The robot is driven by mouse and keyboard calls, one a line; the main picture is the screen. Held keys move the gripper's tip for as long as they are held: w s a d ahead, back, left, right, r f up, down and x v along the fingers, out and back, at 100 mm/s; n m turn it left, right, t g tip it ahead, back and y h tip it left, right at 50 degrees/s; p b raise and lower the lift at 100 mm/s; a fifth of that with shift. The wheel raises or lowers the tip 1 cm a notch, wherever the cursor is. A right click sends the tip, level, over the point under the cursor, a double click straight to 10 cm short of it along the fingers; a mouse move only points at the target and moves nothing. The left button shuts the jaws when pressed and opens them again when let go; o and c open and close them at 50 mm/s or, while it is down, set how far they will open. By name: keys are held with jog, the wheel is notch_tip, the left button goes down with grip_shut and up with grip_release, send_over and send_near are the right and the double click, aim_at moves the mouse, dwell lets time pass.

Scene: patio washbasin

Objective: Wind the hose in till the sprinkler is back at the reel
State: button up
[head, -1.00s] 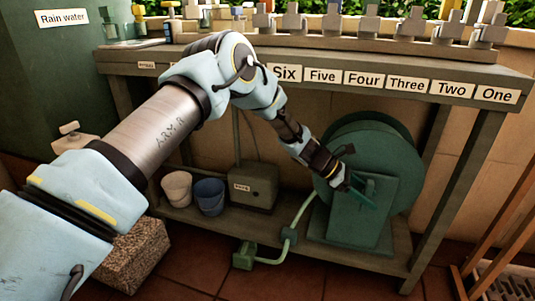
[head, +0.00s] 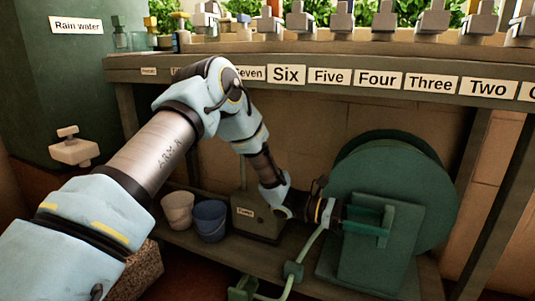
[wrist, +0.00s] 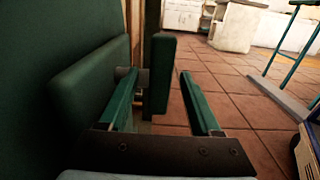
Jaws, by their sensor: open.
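The green hose reel (head: 400,165) stands on the low shelf at right, with a box-shaped front. My gripper (head: 380,220) is at the front of the reel, its two green fingers pointing right. In the wrist view my gripper (wrist: 160,75) has its fingers apart. An upright dark green bar (wrist: 163,65), perhaps the crank, shows between them near the tips; I cannot tell whether they touch it. The pale green hose (head: 308,245) runs down through a green block (head: 293,271) to a green piece (head: 243,288), perhaps the sprinkler, cut by the bottom edge.
Two buckets, one whitish (head: 178,211) and one blue (head: 210,220), stand on the shelf beside a dark box (head: 257,217). The wrist view shows open tiled floor (wrist: 240,100) at right.

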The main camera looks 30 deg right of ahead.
jog(key=p+v, duration=0.3)
jog(key=v, duration=0.5)
jog(key=w+a+r+m+t+y+p, duration=0.1)
jog(key=w+a+r+p, duration=0.3)
jog(key=a+r+p, duration=0.4)
jog(key=w+a+r+m+t+y+p, duration=0.2)
jog(key=w+a+r+t+y+p, duration=0.1)
jog(key=a+r+p, duration=0.5)
jog(key=shift+w+a+r+t+y, duration=0.4)
jog(key=shift+w+t, duration=0.4)
jog(key=shift+w, duration=0.5)
jog(key=w+a+r+m+t+y, duration=0.2)
jog(key=a+t, duration=0.1)
jog(key=a, duration=0.8)
jog(key=w+a+r+m+t+y, duration=0.1)
jog(key=a+r+t+y, duration=0.2)
jog(key=a, duration=0.8)
jog(key=w+a+r+m+t+y, duration=0.15)
jog(key=a+t, duration=0.25)
jog(key=a, duration=0.7)
notch_tip(320, 180, up, 27)
jog(key=p, duration=2.6)
jog(key=shift+w+a+m+h, duration=0.15)
jog(key=shift+a+m+h, duration=0.2)
